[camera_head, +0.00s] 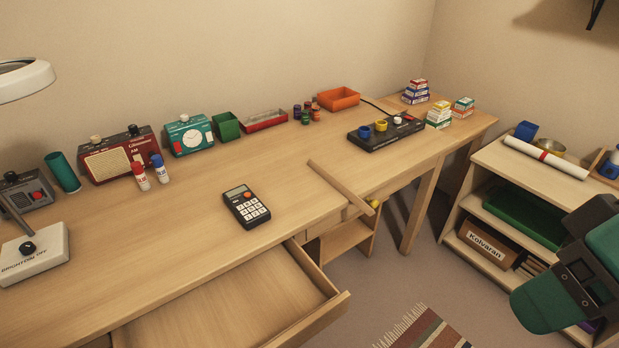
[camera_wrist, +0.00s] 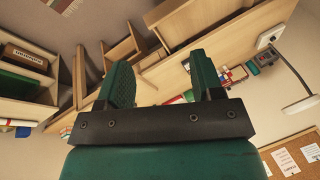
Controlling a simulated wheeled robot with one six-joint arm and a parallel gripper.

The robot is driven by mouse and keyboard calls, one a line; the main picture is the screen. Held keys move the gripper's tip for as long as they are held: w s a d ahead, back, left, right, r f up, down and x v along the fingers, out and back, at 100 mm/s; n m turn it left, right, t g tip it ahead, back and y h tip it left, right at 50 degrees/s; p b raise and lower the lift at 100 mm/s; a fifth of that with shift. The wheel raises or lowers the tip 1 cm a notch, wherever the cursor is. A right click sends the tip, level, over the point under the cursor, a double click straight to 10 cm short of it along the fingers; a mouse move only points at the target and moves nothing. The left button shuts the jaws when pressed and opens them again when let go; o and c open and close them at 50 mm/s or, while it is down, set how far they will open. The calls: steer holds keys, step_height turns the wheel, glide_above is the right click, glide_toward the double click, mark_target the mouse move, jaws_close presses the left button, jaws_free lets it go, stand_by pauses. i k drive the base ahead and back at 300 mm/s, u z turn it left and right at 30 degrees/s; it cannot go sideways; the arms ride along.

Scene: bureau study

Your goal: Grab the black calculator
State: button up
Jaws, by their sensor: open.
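The black calculator (camera_head: 247,206) lies flat on the wooden desk (camera_head: 190,225), near its front edge and just behind the open drawer. It has white keys, one orange key and a grey display. In the head view, my green and black arm shows at the lower right, in front of the shelf and well away from the calculator. In the wrist view, my gripper (camera_wrist: 163,80) has its two green fingers spread apart with nothing between them. I cannot make out the calculator in the wrist view.
An open, empty drawer (camera_head: 225,310) juts out below the calculator. A wooden bar (camera_head: 341,187) lies at the desk edge to its right. Glue sticks (camera_head: 141,177), radios and boxes line the back. A black panel with knobs (camera_head: 385,134) stands at right. Desk around the calculator is clear.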

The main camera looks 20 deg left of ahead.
mark_target(251, 213)
steer(key=u, duration=1.75)
steer(key=k, duration=0.4)
steer(key=z, duration=0.6)
steer(key=i, duration=1.15)
steer(key=u, duration=0.6)
